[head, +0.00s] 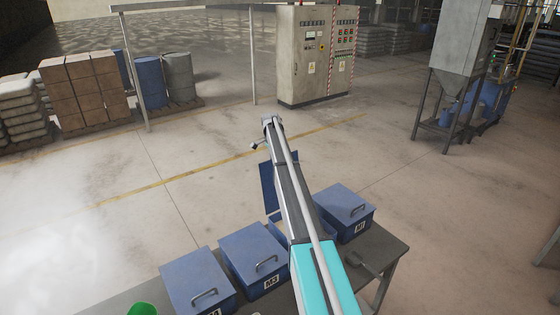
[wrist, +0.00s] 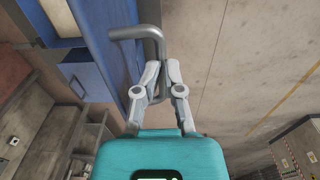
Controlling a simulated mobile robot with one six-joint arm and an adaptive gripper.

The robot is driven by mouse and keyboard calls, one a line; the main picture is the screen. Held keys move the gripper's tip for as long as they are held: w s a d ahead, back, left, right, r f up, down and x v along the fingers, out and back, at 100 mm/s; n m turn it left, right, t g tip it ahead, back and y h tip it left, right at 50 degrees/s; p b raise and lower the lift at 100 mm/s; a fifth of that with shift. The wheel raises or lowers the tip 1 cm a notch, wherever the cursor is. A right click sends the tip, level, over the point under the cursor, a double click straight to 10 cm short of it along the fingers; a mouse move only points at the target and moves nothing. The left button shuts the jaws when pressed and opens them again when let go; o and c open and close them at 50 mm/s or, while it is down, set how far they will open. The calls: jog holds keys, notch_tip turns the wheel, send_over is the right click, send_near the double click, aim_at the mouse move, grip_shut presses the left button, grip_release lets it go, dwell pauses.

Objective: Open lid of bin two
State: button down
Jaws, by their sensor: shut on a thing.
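Bin two (head: 318,229) is a blue bin on the table between two closed bins, mostly hidden behind my arm. Its blue lid (head: 268,188) stands raised, roughly upright, at the far side of the bin. In the wrist view the lid (wrist: 112,50) is a blue panel with a bent grey handle (wrist: 135,33). My gripper (wrist: 162,80) is shut on this handle, with a finger on each side of the bar. In the head view my arm reaches over the bin, and the grip itself is hidden.
A closed bin (head: 345,211) stands to the right; closed bins (head: 253,257) and (head: 196,281) stand to the left, all with handles. A green object (head: 142,309) is at the lower left. The floor beyond is open up to a control cabinet (head: 317,55).

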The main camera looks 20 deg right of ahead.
jog(key=shift+s+a+f, duration=0.2)
jog(key=shift+f, duration=0.2)
jog(key=shift+s+a+f, duration=0.15)
jog(key=shift+a+f, duration=0.05)
jog(key=shift+f, duration=0.15)
jog(key=c, duration=0.8)
grip_release()
jog(key=shift+w, duration=0.2)
jog(key=shift+o, duration=0.4)
jog(key=shift+w+d+f+g, duration=0.15)
jog(key=shift+w+g, duration=0.1)
jog(key=shift+g, duration=0.05)
jog(key=shift+w, duration=0.15)
